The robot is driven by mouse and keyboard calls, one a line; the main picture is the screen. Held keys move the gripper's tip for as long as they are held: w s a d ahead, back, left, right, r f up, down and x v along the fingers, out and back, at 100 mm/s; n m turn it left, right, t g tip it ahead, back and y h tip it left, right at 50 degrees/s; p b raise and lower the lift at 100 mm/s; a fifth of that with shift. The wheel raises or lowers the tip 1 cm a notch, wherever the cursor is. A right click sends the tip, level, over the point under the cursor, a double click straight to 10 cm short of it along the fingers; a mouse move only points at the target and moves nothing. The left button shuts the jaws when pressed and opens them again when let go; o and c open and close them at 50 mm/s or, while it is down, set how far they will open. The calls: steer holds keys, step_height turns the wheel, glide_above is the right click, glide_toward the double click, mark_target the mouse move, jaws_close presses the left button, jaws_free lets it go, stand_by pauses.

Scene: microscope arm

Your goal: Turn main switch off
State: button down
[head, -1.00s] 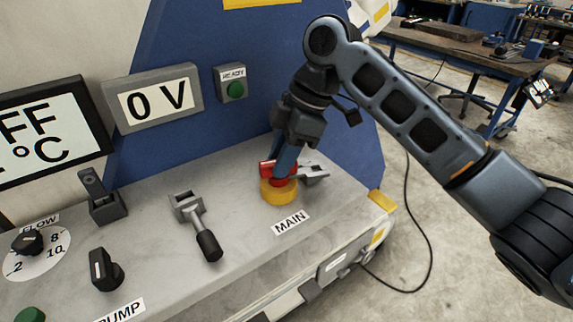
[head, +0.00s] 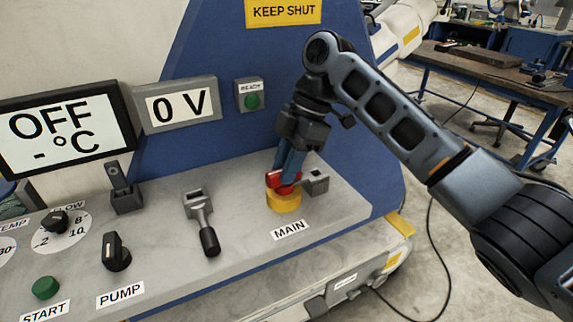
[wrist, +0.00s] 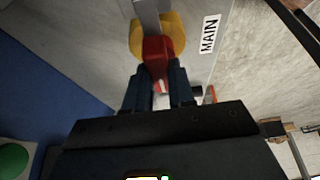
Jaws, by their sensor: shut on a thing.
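The main switch has a red handle (head: 283,179) on a round yellow base (head: 284,203), behind the MAIN label (head: 290,229) on the grey console. My gripper (head: 288,172) comes down from above and is shut on the red handle. In the wrist view the red handle (wrist: 157,55) sits between the two blue fingers (wrist: 158,80), over the yellow base (wrist: 174,37). A grey hasp-like piece (head: 314,181) stands to the right of the handle. The fingers hide part of the handle, so its exact angle is hard to tell.
A grey lever (head: 204,222), the PUMP knob (head: 116,252) and a green START button (head: 45,288) stand to the left on the console. Displays read OFF (head: 62,128) and 0 V (head: 180,104). A blue panel rises close behind the switch.

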steer(key=shift+s+f, duration=0.1)
steer(key=shift+f, duration=0.25)
steer(key=c, duration=1)
jaws_free()
steer(key=shift+o, duration=0.2)
steer(key=shift+r, duration=0.15)
steer(key=v, duration=0.7)
steer(key=shift+w+r+b, duration=0.2)
steer(key=shift+r+b, duration=0.1)
steer(key=shift+d, duration=0.1)
